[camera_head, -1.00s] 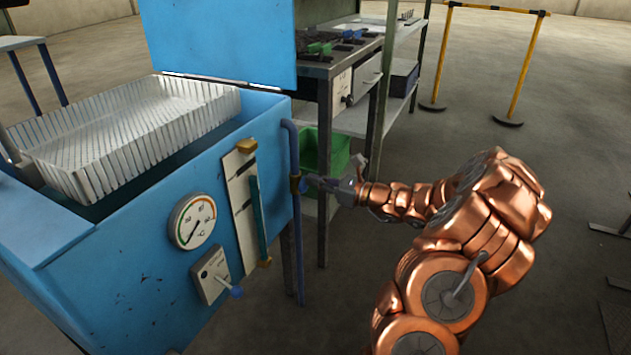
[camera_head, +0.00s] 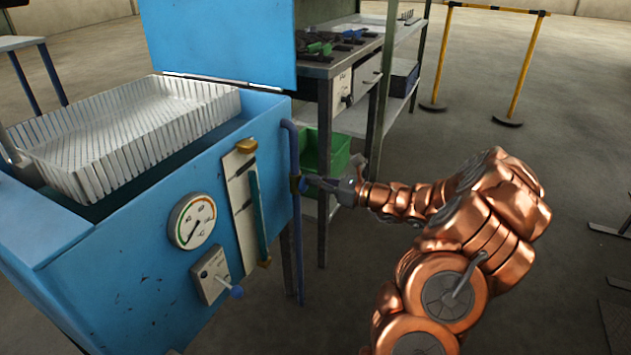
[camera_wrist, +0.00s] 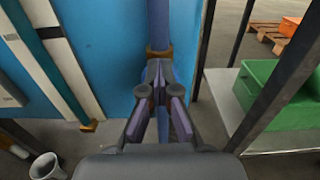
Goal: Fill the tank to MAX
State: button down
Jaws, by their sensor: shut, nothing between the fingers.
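The blue tank (camera_head: 130,270) stands at left with its lid raised. On its front is a sight gauge (camera_head: 240,205) with a teal liquid column (camera_head: 257,215) and dark marks; the column top sits close to the upper mark. A blue pipe (camera_head: 294,150) runs down the tank's right corner, with a brass valve fitting (camera_head: 296,184). My gripper (camera_head: 312,181) is shut at this fitting. In the wrist view my shut fingertips (camera_wrist: 157,72) are right in front of the brass collar (camera_wrist: 158,50), with nothing visible between them. They hide the valve handle; contact cannot be told.
A white basket (camera_head: 120,150) sits in the tank top. A dial thermometer (camera_head: 192,221) and a switch box (camera_head: 211,276) are on the front. A green bin (camera_head: 325,155) and a workbench (camera_head: 340,65) stand behind. Yellow barrier posts (camera_head: 525,65) are at the back right. Floor at right is mostly open.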

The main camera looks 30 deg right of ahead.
jog(key=shift+a, duration=0.1)
jog(key=p+v, duration=0.5)
jog(key=v, duration=0.9)
jog(key=shift+p, duration=0.4)
